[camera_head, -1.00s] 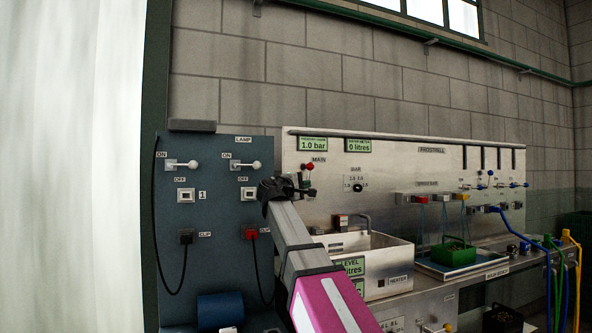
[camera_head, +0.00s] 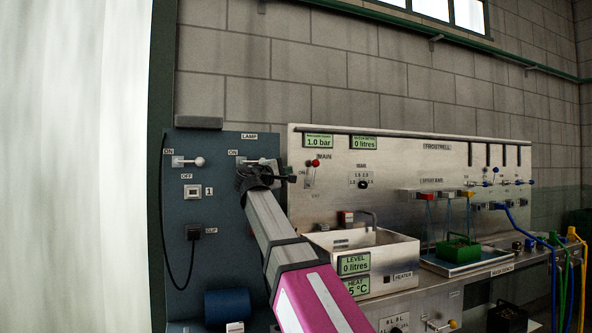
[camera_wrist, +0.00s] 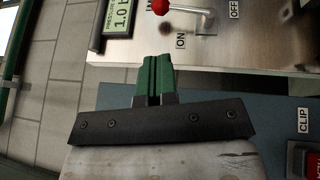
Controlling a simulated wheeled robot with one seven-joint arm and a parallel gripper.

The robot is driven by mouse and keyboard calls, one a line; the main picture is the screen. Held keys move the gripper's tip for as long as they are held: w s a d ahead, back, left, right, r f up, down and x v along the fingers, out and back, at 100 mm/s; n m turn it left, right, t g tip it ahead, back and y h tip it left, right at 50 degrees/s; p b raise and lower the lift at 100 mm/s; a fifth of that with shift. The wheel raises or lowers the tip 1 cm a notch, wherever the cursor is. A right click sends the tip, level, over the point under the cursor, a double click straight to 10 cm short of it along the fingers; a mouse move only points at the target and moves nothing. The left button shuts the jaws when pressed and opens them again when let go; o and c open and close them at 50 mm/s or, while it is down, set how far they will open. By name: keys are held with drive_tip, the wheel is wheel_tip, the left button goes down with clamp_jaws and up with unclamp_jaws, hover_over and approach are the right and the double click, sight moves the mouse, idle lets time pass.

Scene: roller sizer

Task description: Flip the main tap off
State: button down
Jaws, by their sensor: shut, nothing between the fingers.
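The main tap is a lever with a red knob (camera_head: 315,163) below the MAIN label on the steel panel. Its knob points up, toward the ON side. In the wrist view the red knob (camera_wrist: 160,6) is at the top edge, with the ON and OFF labels beside the lever. My gripper (camera_head: 291,178) is in front of the panels, left of and a little below the lever, apart from it. In the wrist view its green fingers (camera_wrist: 154,78) are closed together and empty.
The steel sink (camera_head: 392,255) projects below right of the tap. A pressure display (camera_head: 318,141) reads 1.0 bar.

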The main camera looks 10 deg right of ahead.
sight(313, 164)
drive_tip(key=x, duration=1.3)
drive_tip(key=shift+d+r, duration=0.1)
